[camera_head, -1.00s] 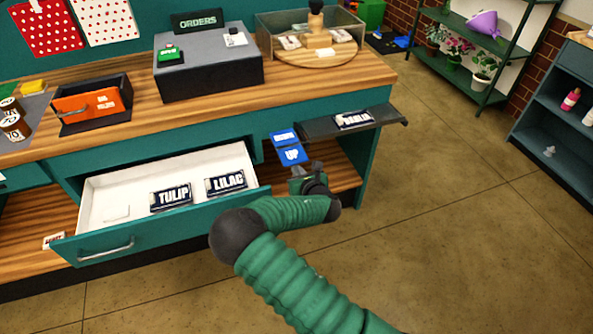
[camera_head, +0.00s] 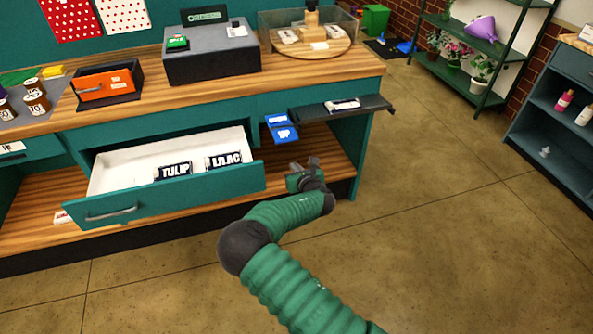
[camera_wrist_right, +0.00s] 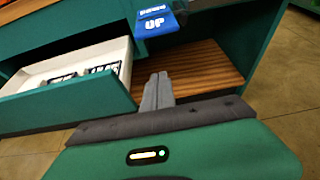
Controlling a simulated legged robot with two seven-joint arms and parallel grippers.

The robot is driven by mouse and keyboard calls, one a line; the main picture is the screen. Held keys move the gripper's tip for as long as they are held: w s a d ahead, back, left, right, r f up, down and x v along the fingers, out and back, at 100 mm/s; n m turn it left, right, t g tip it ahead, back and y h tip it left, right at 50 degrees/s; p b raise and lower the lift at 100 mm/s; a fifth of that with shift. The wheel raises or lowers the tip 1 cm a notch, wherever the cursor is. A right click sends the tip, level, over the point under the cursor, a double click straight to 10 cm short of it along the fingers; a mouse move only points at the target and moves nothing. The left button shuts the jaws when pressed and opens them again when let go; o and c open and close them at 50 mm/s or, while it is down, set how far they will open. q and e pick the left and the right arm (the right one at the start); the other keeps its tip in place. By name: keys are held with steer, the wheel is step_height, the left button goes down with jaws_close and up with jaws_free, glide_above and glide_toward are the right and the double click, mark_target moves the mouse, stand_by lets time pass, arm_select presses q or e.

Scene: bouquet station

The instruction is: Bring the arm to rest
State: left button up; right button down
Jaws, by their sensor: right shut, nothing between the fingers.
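My right arm (camera_head: 295,280) comes in from the bottom of the head view, green with dark joints. Its gripper (camera_head: 305,164) is in front of the open lower shelf, right of the open drawer. In the right wrist view the gripper's fingers (camera_wrist_right: 157,90) are together with nothing between them. My left gripper is not in view.
An open drawer (camera_head: 190,192) holds TULIP (camera_head: 174,172) and LILAC (camera_head: 224,161) cards. A blue sign (camera_head: 282,130) reading UP hangs near a pulled-out dark tray (camera_head: 370,106) with a label on it. Floor (camera_head: 440,220) to the right is clear.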

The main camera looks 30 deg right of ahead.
steer(key=shift+w+d+f, duration=0.1)
steer(key=shift+w+f, duration=0.05)
steer(key=shift+f, duration=0.05)
steer(key=shift+r, duration=0.1)
